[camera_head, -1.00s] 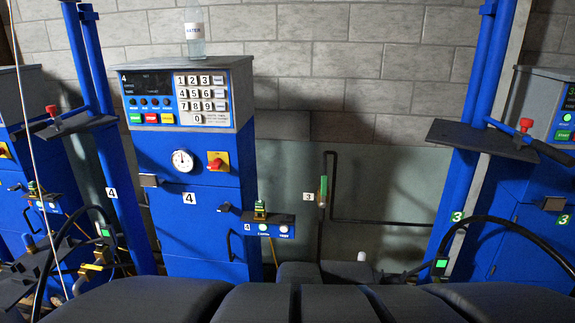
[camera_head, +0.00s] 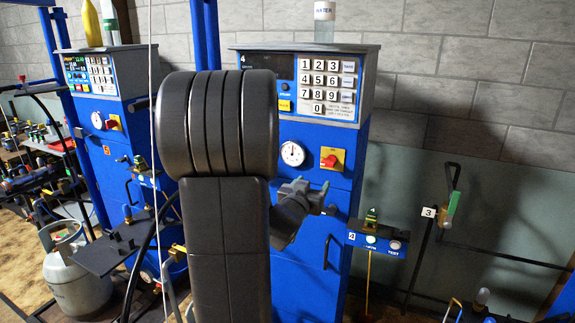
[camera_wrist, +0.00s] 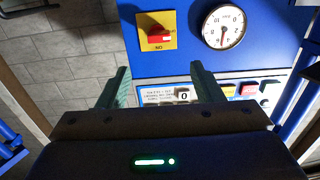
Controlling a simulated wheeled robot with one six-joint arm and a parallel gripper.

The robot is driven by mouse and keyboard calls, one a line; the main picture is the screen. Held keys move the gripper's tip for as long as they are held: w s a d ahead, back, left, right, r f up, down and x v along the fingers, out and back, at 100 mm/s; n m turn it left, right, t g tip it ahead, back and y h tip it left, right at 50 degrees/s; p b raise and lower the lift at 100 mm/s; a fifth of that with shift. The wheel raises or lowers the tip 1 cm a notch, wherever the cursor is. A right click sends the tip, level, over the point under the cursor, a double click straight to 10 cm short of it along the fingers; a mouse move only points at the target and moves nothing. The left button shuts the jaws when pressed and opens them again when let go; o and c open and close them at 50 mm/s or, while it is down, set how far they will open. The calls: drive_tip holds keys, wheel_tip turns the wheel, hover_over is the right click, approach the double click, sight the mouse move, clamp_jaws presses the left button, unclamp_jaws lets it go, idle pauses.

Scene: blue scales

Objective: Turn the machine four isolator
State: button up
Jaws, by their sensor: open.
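The machine four isolator is a red knob on a yellow plate (camera_head: 331,160), on the blue cabinet (camera_head: 316,238) beside the round gauge (camera_head: 293,153). In the wrist view, which looks upside down, the isolator (camera_wrist: 157,35) is above and beyond my fingertips, beside the gauge (camera_wrist: 223,27). Its red handle lies roughly across the plate there. My gripper (camera_head: 312,190) is just below and left of the isolator in the head view. In the wrist view my gripper (camera_wrist: 163,82) has its two fingers apart, with nothing between them. I see no contact with the knob.
The keypad panel (camera_head: 325,86) carries a water bottle (camera_head: 324,20) on top. A small shelf with buttons (camera_head: 378,238) sticks out to the right. Another blue machine (camera_head: 100,95) with its own isolator and a gas cylinder (camera_head: 75,275) stand left. My arm hides part of the cabinet.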

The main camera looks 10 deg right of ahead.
sight(327, 164)
drive_tip(key=p+x, duration=0.3)
drive_tip(key=x, duration=1.1)
drive_tip(key=shift+d+r+p, duration=0.1)
drive_tip(key=shift+r+p, duration=0.1)
drive_tip(key=shift+p, duration=0.1)
drive_tip(key=c, duration=1)
